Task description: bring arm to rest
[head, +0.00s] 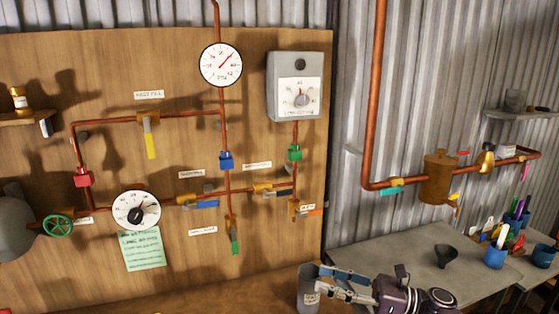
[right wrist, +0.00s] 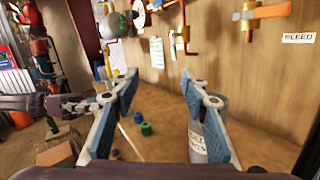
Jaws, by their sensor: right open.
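My right gripper (head: 323,277) is at the bottom of the head view, in front of the wooden board (head: 180,255). In the right wrist view my right gripper (right wrist: 158,76) has its two blue-padded fingers wide apart with nothing between them. A grey labelled canister (head: 307,292) stands beside the fingertips in the head view. The canister also shows behind the right-hand finger in the wrist view (right wrist: 197,145); I cannot tell whether they touch. My left gripper (right wrist: 88,104) seems to show at the left of the wrist view, too small and dark to read its jaws.
The board carries copper pipes, gauges (head: 221,64), coloured valve levers and a grey control box (head: 295,86). A grey table (head: 385,250) at right holds a black funnel (head: 445,255) and blue cups (head: 495,257). Green and blue small parts (right wrist: 146,129) lie on the wooden surface.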

